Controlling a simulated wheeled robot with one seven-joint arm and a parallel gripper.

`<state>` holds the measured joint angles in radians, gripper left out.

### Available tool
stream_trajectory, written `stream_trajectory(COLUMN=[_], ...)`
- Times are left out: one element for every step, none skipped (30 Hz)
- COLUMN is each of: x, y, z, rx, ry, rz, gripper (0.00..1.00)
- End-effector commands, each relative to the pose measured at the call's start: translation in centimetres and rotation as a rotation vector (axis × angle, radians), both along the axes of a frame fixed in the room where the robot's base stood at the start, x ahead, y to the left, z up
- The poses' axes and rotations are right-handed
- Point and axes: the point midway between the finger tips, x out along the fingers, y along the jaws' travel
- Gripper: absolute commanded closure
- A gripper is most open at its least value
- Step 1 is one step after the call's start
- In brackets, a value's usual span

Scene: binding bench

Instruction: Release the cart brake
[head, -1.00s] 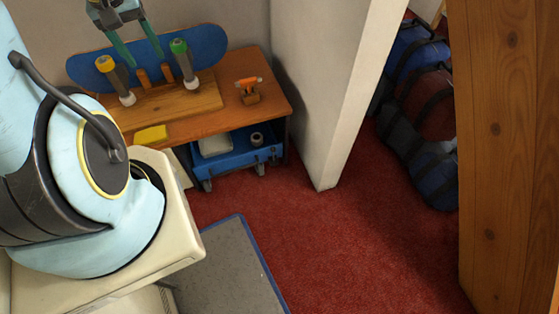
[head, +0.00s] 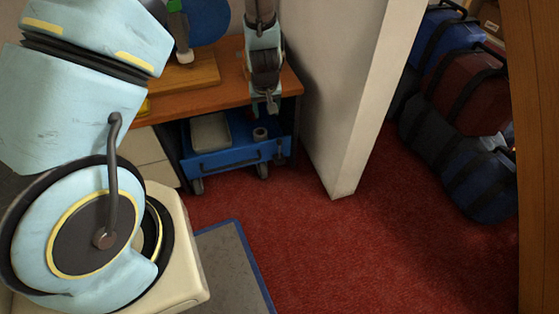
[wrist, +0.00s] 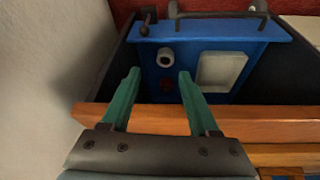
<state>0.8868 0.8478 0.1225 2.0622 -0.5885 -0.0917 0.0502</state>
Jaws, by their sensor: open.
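The blue cart (head: 230,158) stands under the wooden bench, with a dark handle bar along its front. It also shows in the wrist view (wrist: 190,38). A small dark lever with a round knob (wrist: 147,24), which looks like the brake, is at the cart's front edge, left of the handle in the wrist view. My gripper (wrist: 157,73) is open and empty, its two green fingers apart. It is above the bench's front edge, pointing down toward the cart, and short of the lever. In the head view my wrist hangs at the bench's right end.
A pale tray (head: 211,132) and a small roll (head: 260,134) sit in the cart. The bench top (head: 215,95) overhangs it. A white wall (head: 345,110) stands close on the right. Bags (head: 468,85) lie beyond it. Red carpet (head: 330,245) in front is clear.

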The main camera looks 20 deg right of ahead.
Motion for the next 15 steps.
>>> stream_trajectory(x=[-0.5,-0.8,-1.0,-1.2,-1.3,-1.5,-1.5,-1.6,-1.7,-1.7,-1.7,-1.6,-1.5,-1.4,-1.2], y=[-1.2,-1.7,-2.3,-2.7,-3.0,-3.4,-3.6,-3.7,-3.9,-4.0,-4.0,-4.1,-4.1,-4.1,-4.2], z=[-4.0,-5.2,-6.6,-7.4,-8.1,-8.9,-9.2,-9.6,-9.9,-10.1,-10.2,-10.5,-10.7,-11.1,-11.6], rx=[0.007,0.010,0.012,0.013,0.016,0.017,0.017,0.018,0.019,0.019,0.019,0.019,0.019,0.020,0.020], ry=[-0.012,-0.019,-0.029,-0.036,-0.041,-0.049,-0.053,-0.056,-0.059,-0.060,-0.061,-0.062,-0.061,-0.061,-0.060], rz=[-0.013,-0.018,-0.023,-0.026,-0.029,-0.031,-0.033,-0.034,-0.036,-0.036,-0.035,-0.035,-0.035,-0.035,-0.035], gripper=[0.39,0.39,0.39,0.39,0.39,0.39,0.39,0.39,0.39,0.39,0.39,0.39,0.39,0.39,0.39])
